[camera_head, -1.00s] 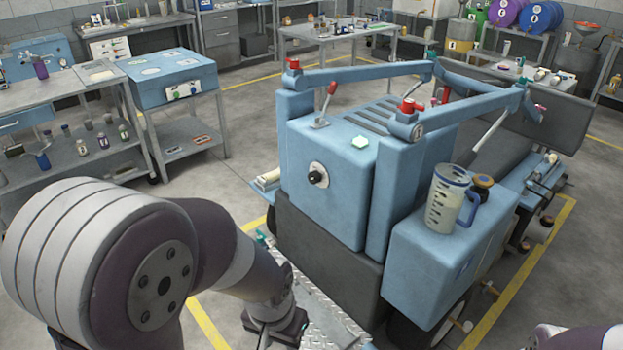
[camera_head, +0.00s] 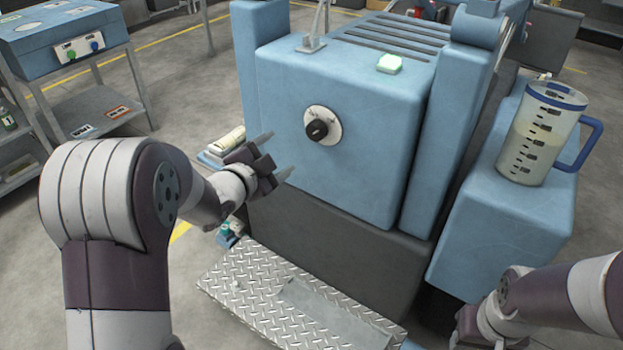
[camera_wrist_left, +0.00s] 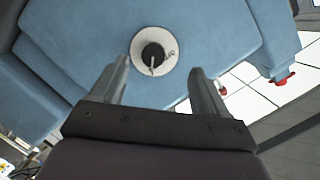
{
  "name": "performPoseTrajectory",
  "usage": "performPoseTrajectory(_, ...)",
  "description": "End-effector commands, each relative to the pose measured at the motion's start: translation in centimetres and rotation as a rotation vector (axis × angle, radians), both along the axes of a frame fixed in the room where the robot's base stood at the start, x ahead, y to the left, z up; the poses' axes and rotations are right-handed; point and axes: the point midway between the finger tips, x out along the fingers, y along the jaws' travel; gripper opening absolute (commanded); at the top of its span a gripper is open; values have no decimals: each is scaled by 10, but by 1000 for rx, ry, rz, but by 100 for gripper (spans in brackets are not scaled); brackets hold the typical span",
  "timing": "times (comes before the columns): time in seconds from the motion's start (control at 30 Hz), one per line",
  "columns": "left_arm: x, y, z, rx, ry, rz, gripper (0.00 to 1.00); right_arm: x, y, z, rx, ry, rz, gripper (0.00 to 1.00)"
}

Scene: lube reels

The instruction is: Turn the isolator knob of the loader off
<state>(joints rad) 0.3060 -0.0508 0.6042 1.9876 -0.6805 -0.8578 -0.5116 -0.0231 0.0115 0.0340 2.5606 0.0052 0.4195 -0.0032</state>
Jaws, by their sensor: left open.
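The isolator knob (camera_head: 317,130) is black on a round white plate, on the front face of the blue loader (camera_head: 370,170). In the left wrist view the knob (camera_wrist_left: 153,54) is ahead of the fingers, nearer the left one, with a light mark on its face. My left gripper (camera_head: 278,156) is open and empty, to the left of the knob and a little below it, apart from it. Its two fingers also show in the left wrist view (camera_wrist_left: 160,80). My right arm shows at the lower right; its fingers cannot be made out.
A measuring jug (camera_head: 543,133) with a blue handle stands on the loader's right side box. A tread-plate step (camera_head: 250,285) lies below the front face. A blue cabinet (camera_head: 65,40) stands at the upper left.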

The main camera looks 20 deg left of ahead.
Motion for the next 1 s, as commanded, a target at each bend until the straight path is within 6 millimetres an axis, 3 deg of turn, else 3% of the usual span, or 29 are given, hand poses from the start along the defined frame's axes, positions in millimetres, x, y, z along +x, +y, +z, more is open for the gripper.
performPoseTrajectory(0.03,2,0,-27,33,-78,-47,75,0,0,-37,0,-1,0,43)
performPoseTrajectory(0.13,3,-5,-25,84,-197,-128,75,0,0,-50,0,-2,0,43)
performPoseTrajectory(0.27,11,-12,-18,104,-250,-166,75,0,0,-52,0,-3,0,43)
performPoseTrajectory(0.7,106,-47,-16,102,-248,-165,75,0,0,-64,0,-2,0,43)
performPoseTrajectory(1.0,121,-52,-15,100,-246,-162,75,0,0,-65,0,-2,0,43)
